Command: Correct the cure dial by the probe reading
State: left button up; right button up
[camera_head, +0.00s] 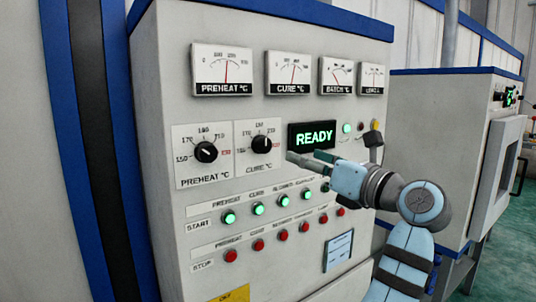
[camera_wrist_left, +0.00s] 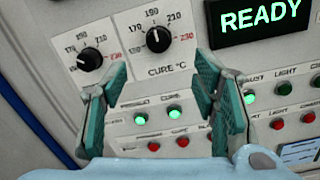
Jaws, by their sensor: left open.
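The cure dial (camera_head: 261,145) is a black knob on a white plate, its white mark pointing nearly straight up. It also shows in the left wrist view (camera_wrist_left: 158,40), its mark near the 190 and 210 marks. The cure gauge (camera_head: 287,74) above has its needle slightly right of upright. The batch gauge (camera_head: 337,76) has its needle leaning left. No gauge is labelled probe. My left gripper (camera_head: 291,158) is just right of and below the cure dial; in the wrist view its teal fingers (camera_wrist_left: 162,78) are open and empty, below the dial. My right gripper is not seen.
The preheat dial (camera_head: 206,152) is close left of the cure dial. A green READY display (camera_head: 314,136) is to its right. Green start buttons (camera_head: 257,209) and red stop buttons (camera_head: 258,245) line the panel below. A second cabinet (camera_head: 440,140) stands at right.

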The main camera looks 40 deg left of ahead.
aim_at(266, 144)
pick_arm(q)
jog(key=shift+n+h, duration=0.4)
jog(key=p+x, duration=0.1)
jog(key=x, duration=0.3)
jog(key=p+x, duration=0.1)
jog(key=x, duration=0.3)
jog(key=r+x, duration=0.1)
jog(key=x, duration=0.4)
jog(key=shift+s+a+p, duration=0.25)
jog(key=shift+s+p, duration=0.1)
jog(key=shift+p, duration=0.05)
jog(key=shift+a, duration=0.35)
jog(key=shift+w, duration=0.1)
jog(key=shift+c, duration=0.7)
jog(key=c, duration=0.9)
